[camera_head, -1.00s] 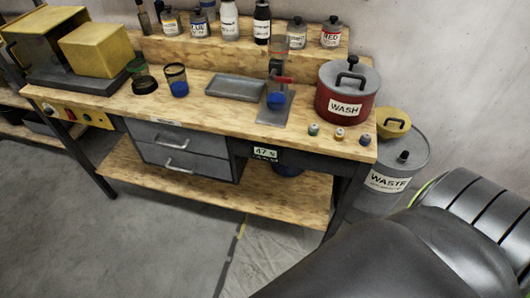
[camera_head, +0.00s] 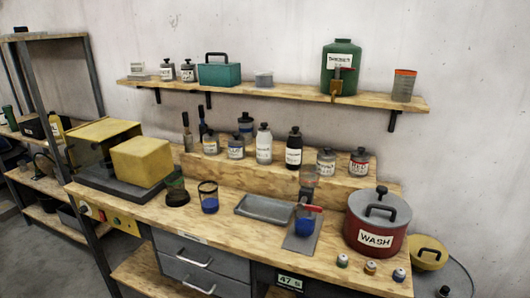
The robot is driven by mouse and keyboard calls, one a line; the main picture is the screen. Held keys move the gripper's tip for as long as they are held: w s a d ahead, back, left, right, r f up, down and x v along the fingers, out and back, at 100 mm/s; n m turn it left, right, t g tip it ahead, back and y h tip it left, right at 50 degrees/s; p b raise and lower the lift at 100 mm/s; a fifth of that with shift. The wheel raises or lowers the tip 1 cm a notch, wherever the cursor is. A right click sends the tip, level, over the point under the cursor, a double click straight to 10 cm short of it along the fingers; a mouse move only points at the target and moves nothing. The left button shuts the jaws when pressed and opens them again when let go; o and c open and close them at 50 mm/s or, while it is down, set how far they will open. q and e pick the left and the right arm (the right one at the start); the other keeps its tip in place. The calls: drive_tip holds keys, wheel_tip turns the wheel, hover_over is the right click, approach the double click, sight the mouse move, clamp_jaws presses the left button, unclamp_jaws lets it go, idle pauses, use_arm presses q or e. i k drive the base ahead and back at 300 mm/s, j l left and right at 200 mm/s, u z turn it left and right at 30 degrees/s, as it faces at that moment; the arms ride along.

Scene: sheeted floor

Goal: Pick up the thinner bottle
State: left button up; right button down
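On the bench riser stand a white bottle (camera_head: 264,148) with a black cap and a black bottle (camera_head: 293,158) with a white label. Their labels are too small to read. Neither of my grippers is in view.
Below, the workbench (camera_head: 240,227) carries a red WASH pot (camera_head: 377,230), a grey tray (camera_head: 265,208) and a yellow box (camera_head: 142,162). The shelf has gaps on both sides of the jug.

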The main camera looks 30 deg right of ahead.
sight(264, 140)
drive_tip(key=z, duration=1)
drive_tip(key=i+l+z, duration=0.2)
drive_tip(key=i, duration=0.2)
drive_tip(key=i+l+z, duration=0.15)
drive_tip(key=i, duration=0.3)
